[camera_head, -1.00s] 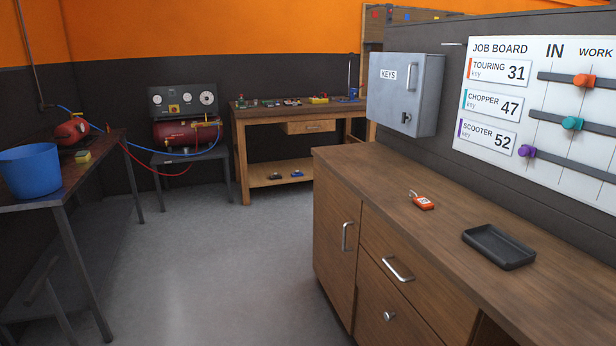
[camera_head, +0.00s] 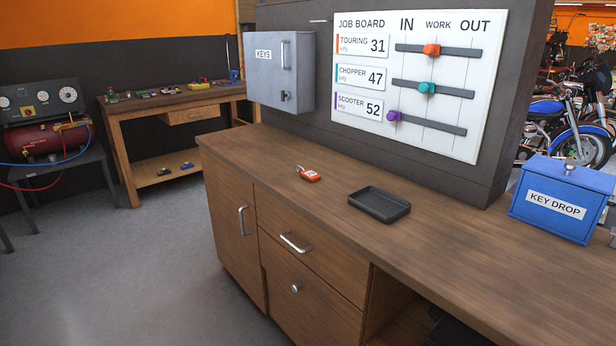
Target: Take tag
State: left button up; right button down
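An orange key tag (camera_head: 309,175) with a small metal ring lies on the wooden counter (camera_head: 460,246), left of a black tray. It has a white patch whose marking is too small to read. Neither of my grippers shows in the head view.
The empty black tray (camera_head: 379,204) lies on the counter. A blue KEY DROP box (camera_head: 560,205) stands at the right. A grey KEYS cabinet (camera_head: 280,72) and the job board (camera_head: 369,129) are on the dark wall behind. Floor (camera_head: 150,270) is clear at the left.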

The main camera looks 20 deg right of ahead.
aim_at(309, 175)
jog(key=z, duration=0.55)
jog(key=i+j+z, duration=0.2)
jog(key=j+z, duration=0.15)
jog(key=i+j+z, duration=0.15)
jog(key=j+z, duration=0.2)
jog(key=i+j+z, duration=0.1)
jog(key=j+z, duration=0.25)
